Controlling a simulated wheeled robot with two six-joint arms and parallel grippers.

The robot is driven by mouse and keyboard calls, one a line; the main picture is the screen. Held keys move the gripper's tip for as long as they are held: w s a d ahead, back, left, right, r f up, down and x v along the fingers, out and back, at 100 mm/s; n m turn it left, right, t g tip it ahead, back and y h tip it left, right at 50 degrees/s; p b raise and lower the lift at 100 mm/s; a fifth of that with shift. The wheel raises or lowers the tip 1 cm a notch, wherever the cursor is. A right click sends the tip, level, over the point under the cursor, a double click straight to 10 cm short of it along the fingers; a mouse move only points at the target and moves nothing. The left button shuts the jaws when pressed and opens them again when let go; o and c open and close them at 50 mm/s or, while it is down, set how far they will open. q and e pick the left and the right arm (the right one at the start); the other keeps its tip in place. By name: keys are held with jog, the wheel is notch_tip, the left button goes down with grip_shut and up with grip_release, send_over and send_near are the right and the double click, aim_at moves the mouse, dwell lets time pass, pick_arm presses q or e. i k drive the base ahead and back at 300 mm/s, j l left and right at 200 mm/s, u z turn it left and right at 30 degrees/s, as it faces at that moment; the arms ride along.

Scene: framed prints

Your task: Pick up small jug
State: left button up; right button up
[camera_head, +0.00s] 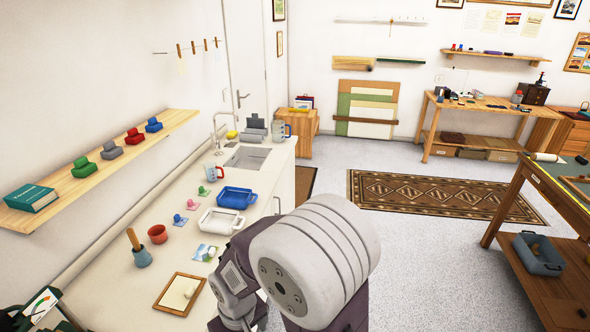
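A small clear jug with red on it (213,172) stands upright on the pale counter (110,284), left of the sink. A larger clear jug with a grey handle (279,131) stands at the counter's far end, beyond the sink. A large grey and white arm link of mine fills the lower middle and hides part of the counter's front edge. Neither of my grippers shows in the view.
Near the small jug are a blue tray (236,198), a white tray (220,222) and several colored stamps. A reddish cup (157,234), a blue pot with a wooden handle (140,256) and a framed board (180,293) are nearer. A shelf (120,157) overhangs left.

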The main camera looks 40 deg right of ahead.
aim_at(215, 173)
jog(key=z, duration=0.9)
jog(key=i+l+u, duration=0.75)
jog(key=l+u, duration=0.25)
jog(key=i+l+u, duration=0.2)
jog(key=l+u, duration=0.3)
jog(key=l, duration=0.35)
jog(key=l+u, duration=0.45)
jog(key=l, duration=0.3)
jog(key=l+u, duration=0.5)
jog(key=l, duration=0.3)
jog(key=k+l+u, duration=0.25)
jog(key=l+u, duration=0.25)
jog(key=l, duration=0.25)
